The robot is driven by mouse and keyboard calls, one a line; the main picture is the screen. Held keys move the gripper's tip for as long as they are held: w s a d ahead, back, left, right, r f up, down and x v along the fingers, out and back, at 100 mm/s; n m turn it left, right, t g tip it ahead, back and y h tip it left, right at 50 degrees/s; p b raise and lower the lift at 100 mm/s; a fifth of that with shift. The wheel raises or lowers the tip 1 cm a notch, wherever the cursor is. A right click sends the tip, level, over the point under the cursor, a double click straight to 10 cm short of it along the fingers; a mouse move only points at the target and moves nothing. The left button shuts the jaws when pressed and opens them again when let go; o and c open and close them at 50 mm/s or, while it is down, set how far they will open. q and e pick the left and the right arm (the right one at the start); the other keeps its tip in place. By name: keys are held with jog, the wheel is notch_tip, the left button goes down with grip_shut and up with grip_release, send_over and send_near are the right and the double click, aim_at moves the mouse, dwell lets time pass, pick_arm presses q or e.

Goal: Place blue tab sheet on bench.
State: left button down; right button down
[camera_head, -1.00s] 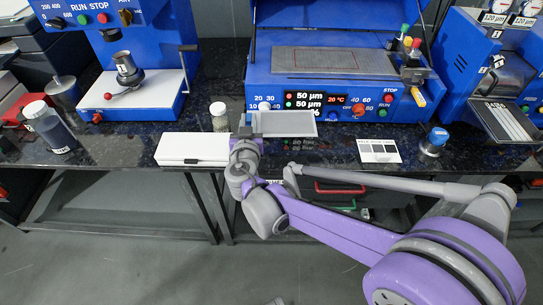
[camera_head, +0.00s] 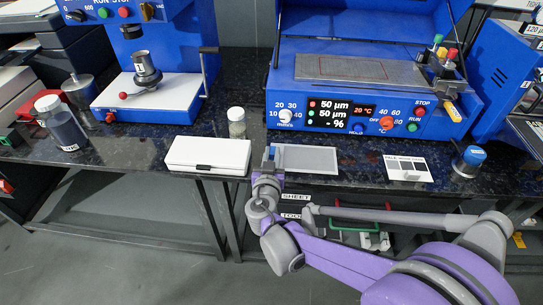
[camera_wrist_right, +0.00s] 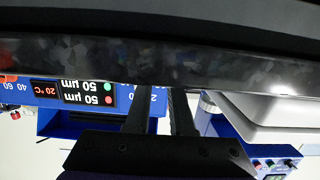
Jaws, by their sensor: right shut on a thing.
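The tab sheet (camera_head: 308,159) is a flat grey rectangle with a pale border in the head view. A blue tab (camera_head: 271,154) shows at its left end. My right gripper (camera_head: 267,165) is shut on the sheet at this tabbed end. The sheet looks level, over the front part of the dark speckled bench (camera_head: 345,150); I cannot tell whether it touches the top. In the right wrist view, the fingers (camera_wrist_right: 160,112) reach up toward a dark speckled surface, and the sheet cannot be made out clearly. My left gripper is not in view.
A white case (camera_head: 208,156) lies left of the sheet, with a small jar (camera_head: 236,122) behind it. A blue coating machine (camera_head: 370,95) stands behind. A printed card (camera_head: 407,169) and a blue-capped jar (camera_head: 468,161) are to the right. Bare bench lies between sheet and card.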

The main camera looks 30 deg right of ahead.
jog(key=shift+f, duration=0.15)
jog(key=c, duration=0.8)
grip_release()
